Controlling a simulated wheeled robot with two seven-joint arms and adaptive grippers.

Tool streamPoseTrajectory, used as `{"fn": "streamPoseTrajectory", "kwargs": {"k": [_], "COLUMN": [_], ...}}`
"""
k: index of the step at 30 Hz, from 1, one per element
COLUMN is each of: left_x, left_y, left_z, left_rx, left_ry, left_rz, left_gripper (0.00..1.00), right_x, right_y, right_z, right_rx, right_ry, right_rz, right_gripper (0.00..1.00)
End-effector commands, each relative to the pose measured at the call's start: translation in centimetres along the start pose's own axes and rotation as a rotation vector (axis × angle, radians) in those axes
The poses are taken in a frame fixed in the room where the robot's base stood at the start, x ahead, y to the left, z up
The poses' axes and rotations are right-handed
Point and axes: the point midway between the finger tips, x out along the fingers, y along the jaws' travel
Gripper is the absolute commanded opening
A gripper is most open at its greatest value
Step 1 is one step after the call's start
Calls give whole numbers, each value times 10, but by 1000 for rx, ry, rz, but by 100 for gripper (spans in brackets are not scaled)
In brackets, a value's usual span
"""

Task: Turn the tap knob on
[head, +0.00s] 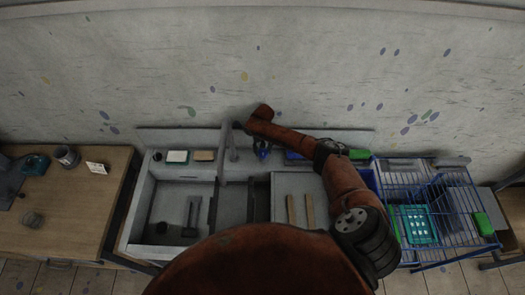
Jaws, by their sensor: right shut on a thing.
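The sink unit (143,195) stands against the wall, with a grey upright tap (233,148) at its back edge, left of centre. My right arm reaches in from the right, bends near the wall and ends at the tap. My right gripper (240,126) is small and dark in the head view, at the top of the tap. It is shut on what appears to be the tap knob, which is mostly hidden by the gripper and arm. I cannot make out which way the knob is turned. My left gripper is out of view.
A hammer-like tool (192,216) lies in the left basin. Two wooden strips (300,210) lie on the right section. A blue item (262,149) stands right of the tap, close to my forearm. A blue wire rack (440,228) is at right, a wooden table (75,215) at left.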

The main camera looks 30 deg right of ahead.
Motion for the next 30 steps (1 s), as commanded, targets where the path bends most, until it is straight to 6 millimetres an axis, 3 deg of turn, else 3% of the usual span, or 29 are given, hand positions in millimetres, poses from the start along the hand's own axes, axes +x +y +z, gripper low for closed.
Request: {"fn": "streamPoseTrajectory", "kwargs": {"k": [5, 17, 30], "left_x": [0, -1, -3], "left_y": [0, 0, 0], "left_z": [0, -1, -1], "left_rx": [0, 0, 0], "left_ry": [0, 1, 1], "left_rz": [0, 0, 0], "left_gripper": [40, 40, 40], "right_x": [0, 0, 0], "right_y": [0, -1, -1], "right_z": [0, 0, 0], "right_rx": [0, -77, -440], "right_ry": [0, 0, 1], "right_rz": [-1, -3, -3], "right_gripper": [14, 13, 13]}}
